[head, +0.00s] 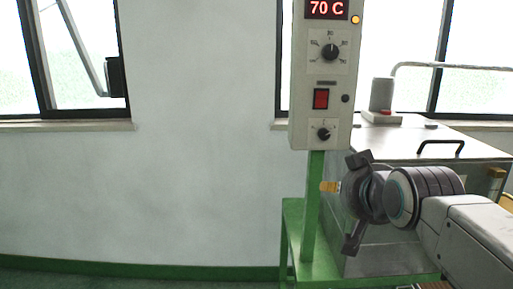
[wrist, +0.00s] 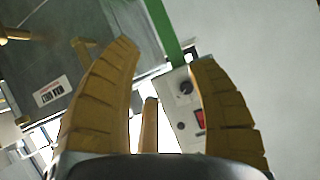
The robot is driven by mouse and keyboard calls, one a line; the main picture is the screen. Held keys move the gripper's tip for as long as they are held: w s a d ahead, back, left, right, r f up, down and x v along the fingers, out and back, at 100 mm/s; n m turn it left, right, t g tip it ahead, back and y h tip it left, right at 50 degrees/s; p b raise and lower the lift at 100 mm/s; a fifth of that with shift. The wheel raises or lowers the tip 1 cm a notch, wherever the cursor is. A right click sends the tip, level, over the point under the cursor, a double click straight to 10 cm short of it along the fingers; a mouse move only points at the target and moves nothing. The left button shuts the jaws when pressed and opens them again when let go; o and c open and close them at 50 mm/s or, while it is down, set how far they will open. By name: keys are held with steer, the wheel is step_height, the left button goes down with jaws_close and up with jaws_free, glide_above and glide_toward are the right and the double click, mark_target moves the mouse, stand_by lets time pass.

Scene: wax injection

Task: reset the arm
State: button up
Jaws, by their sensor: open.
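The control box (head: 298,75) of the machine stands above my gripper in the head view, with a red "70 C" display, two knobs and a red switch. The control box also shows in the wrist view (wrist: 172,92), partly behind the right finger.
The wax machine's metal top (head: 395,145) with a black handle (head: 440,142) lies behind my arm. A grey cylinder (head: 382,94) stands on it. The green frame (head: 293,225) is close to my gripper. The wall and floor to the left are clear.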

steer(key=s+f+n+g+p, duration=0.2)
steer(key=s+g+p, duration=0.7)
steer(key=s+p, duration=0.8)
steer(key=s+f, duration=0.1)
steer(key=s, duration=0.5)
steer(key=shift+f+p, duration=0.15)
steer(key=shift+p, duration=0.2)
steer(key=shift+o, duration=0.3)
